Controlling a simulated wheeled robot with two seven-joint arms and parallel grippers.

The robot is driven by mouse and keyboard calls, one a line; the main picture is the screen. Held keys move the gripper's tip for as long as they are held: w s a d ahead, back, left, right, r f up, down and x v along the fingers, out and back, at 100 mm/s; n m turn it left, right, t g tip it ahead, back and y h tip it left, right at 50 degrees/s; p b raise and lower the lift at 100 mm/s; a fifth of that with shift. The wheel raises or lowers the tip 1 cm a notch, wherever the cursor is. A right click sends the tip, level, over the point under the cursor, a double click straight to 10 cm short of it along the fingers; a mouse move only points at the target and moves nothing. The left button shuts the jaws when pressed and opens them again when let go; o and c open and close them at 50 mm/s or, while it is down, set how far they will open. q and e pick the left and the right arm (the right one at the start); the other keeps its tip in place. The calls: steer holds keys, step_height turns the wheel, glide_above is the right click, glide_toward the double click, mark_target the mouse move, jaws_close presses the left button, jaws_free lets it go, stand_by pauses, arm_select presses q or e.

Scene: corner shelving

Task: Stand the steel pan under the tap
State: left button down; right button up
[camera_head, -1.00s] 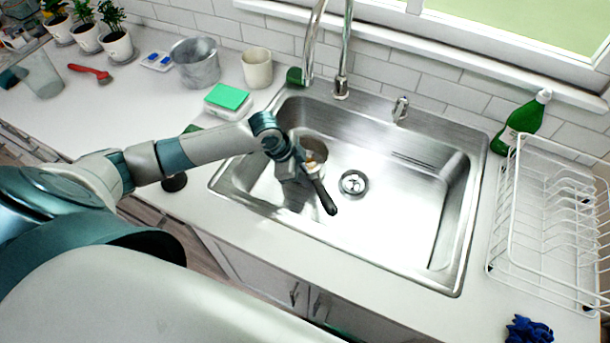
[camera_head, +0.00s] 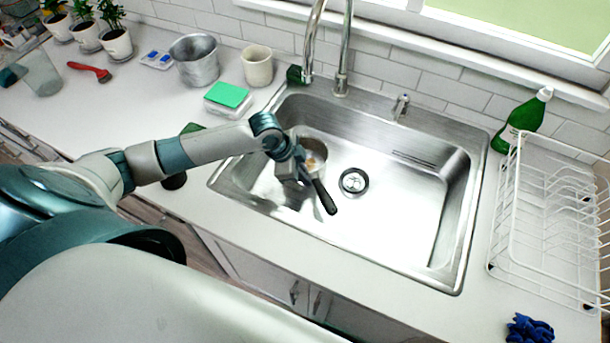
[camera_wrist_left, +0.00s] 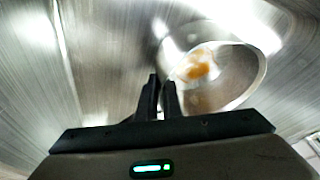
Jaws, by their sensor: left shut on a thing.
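The steel pan (camera_head: 317,147) is in the left part of the sink, with a brown-orange stain inside that also shows in the wrist view (camera_wrist_left: 225,85). Its dark handle (camera_head: 325,197) points toward the front of the sink. My left gripper (camera_head: 308,177) is shut on the pan at the handle, and its dark fingers (camera_wrist_left: 161,98) are close together beside the pan's rim. My gripper and forearm hide part of the pan. I cannot tell whether the pan touches the sink floor.
The steel sink (camera_head: 410,215) is empty to the right, around the drain (camera_head: 354,181). A white dish rack (camera_head: 545,220) and green bottle (camera_head: 525,120) stand to the right. A metal bucket (camera_head: 195,62), cream cup (camera_head: 257,66) and green sponge (camera_head: 227,94) are at left.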

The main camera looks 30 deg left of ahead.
arm_select(q)
steer(key=shift+f, duration=0.15)
steer(key=c, duration=1.8)
jaws_free()
steer(key=shift+c, duration=0.2)
steer(key=shift+s+a+r, duration=0.15)
steer(key=shift+a+r, duration=0.1)
steer(key=shift+r, duration=0.35)
steer(key=b+v, duration=0.3)
steer(key=v, duration=1.3)
steer(key=shift+b, duration=0.4)
steer(key=shift+s, duration=0.2)
